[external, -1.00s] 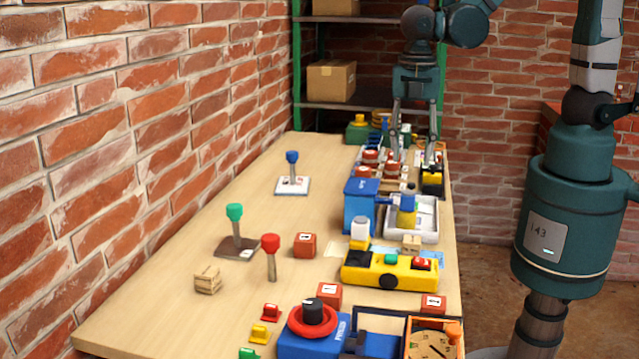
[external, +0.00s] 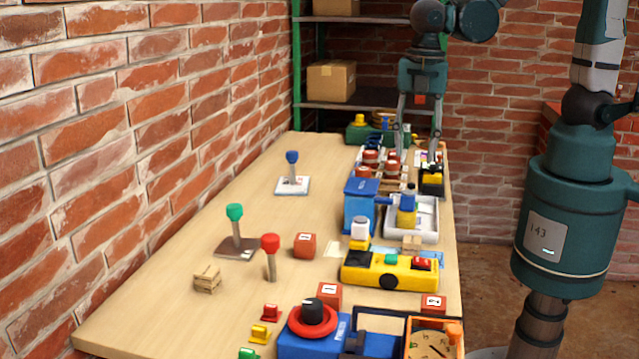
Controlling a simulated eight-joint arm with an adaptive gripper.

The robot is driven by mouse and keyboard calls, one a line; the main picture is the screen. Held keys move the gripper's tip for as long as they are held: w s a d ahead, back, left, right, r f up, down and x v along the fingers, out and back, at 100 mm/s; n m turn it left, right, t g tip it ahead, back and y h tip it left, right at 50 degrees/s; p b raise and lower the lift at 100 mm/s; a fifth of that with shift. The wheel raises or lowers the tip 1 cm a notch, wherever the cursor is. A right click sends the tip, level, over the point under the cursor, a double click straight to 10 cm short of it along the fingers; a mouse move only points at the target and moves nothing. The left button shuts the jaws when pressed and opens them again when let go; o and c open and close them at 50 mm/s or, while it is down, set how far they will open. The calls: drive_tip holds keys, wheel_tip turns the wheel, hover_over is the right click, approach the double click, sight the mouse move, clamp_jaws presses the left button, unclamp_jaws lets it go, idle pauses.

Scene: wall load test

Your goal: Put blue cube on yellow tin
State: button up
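My gripper (external: 418,153) is at the far end of the table, pointing down over the crowded right side. Its two fingers are spread apart, and I see nothing held between them. A yellow tin-like object (external: 406,218) stands in the white tray on the right side, nearer the camera than my gripper. A small blue block-like piece (external: 407,200) shows at its upper part, with a dark tip above. I cannot tell whether this piece is a separate cube resting on the tin. No other clear blue cube shows.
A blue bin (external: 360,207) stands left of the white tray (external: 426,232). A yellow box with buttons (external: 375,272) lies in front. Red-topped items (external: 371,158) crowd the table below my gripper. Upright knobbed posts (external: 236,228) stand at left. The table's middle left is mostly clear.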

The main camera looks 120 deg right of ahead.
drive_tip(key=s+a+r+m+t, duration=0.1)
drive_tip(key=a+r+m+t, duration=0.2)
drive_tip(key=a+r, duration=0.4)
drive_tip(key=s+a+r+m+t, duration=0.1)
drive_tip(key=a+r+m+t, duration=0.2)
drive_tip(key=a, duration=1)
wheel_tip(320, 180, up, 5)
drive_tip(key=shift+s+a+f+m+t, duration=0.2)
drive_tip(key=shift+s+m+t, duration=0.15)
drive_tip(key=shift+m, duration=0.85)
drive_tip(key=shift+f+b, duration=0.75)
drive_tip(key=shift+b, duration=0.05)
